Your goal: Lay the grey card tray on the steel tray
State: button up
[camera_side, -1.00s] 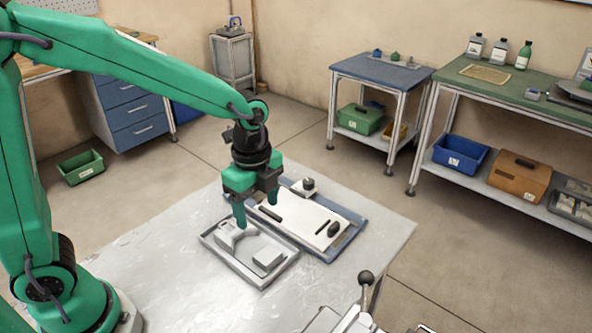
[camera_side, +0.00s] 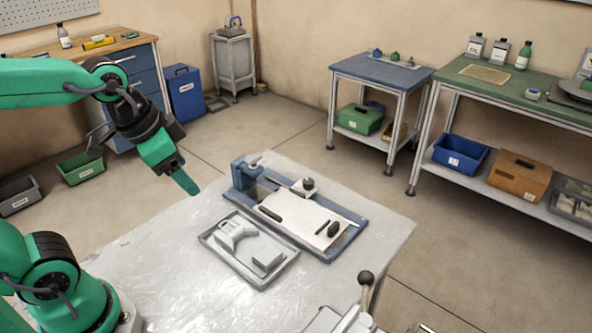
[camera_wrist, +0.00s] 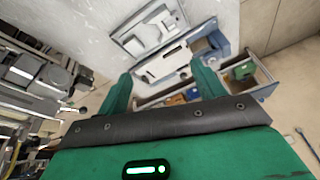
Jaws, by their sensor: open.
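A shallow grey metal tray (camera_side: 222,257), which looks like the steel tray, lies flat on the table. Inside its rim rest a light grey piece with a curved cut-out (camera_side: 236,232) and a small grey block (camera_side: 268,259). I cannot tell for sure which grey part is the card tray. The metal tray also shows at the top of the wrist view (camera_wrist: 122,37). My gripper (camera_side: 183,182) is raised to the left of the tray, apart from it. In the wrist view my gripper (camera_wrist: 161,84) has its two fingers wide apart with nothing between them.
A blue fixture (camera_side: 343,243) with a white plate (camera_side: 300,217) and dark handles stands just behind the tray. A lever with a dark ball knob (camera_side: 366,277) rises at the table's front edge. The table's left part (camera_side: 160,255) is clear.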

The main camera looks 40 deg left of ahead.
jog(key=s+n, duration=0.1)
jog(key=s+a+n, duration=0.1)
jog(key=s+n+t, duration=0.1)
jog(key=shift+a+r+n, duration=0.25)
jog(key=shift+r+n, duration=0.1)
jog(key=shift+n, duration=0.05)
dwell(1.0)
